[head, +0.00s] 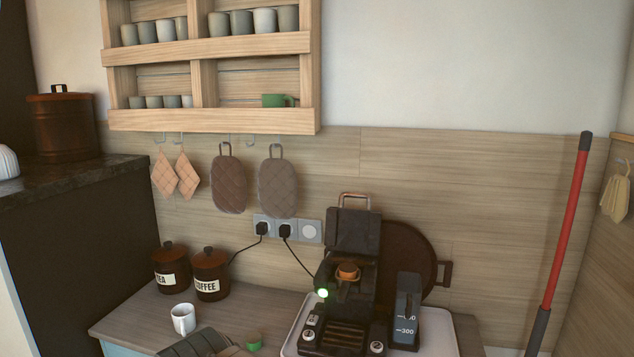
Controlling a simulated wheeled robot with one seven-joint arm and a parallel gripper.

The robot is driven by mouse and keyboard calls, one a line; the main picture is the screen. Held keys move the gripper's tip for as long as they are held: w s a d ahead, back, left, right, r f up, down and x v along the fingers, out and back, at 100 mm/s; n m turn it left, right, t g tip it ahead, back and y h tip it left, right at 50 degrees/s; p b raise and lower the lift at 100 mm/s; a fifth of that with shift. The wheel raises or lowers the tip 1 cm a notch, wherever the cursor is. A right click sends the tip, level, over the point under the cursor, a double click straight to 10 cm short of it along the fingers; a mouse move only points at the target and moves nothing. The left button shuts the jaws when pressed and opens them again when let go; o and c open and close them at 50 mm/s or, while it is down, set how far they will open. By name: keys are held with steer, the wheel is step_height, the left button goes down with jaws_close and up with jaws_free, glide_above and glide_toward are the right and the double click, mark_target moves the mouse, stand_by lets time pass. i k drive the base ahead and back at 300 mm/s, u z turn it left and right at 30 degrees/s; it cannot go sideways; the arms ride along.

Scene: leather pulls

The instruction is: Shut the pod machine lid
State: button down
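The black pod machine (337,335) stands on a pale tray on the counter, right of centre. Its lid (352,232) is raised, standing nearly upright at the back, with a copper-coloured loop handle (354,197) at its top. An orange pod (348,271) sits in the open holder below the lid. A green light (322,293) glows on the machine's left side. My gripper is not in view.
A water tank (407,310) stands right of the machine, and a round dark tray (412,262) leans behind it. A white mug (183,319), tea (170,270) and coffee (210,276) canisters are left. A shelf (215,120) hangs above left. A red-handled pole (568,220) leans right.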

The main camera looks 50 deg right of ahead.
mark_target(347, 230)
steer(key=i, duration=0.5)
steer(key=z, duration=1.95)
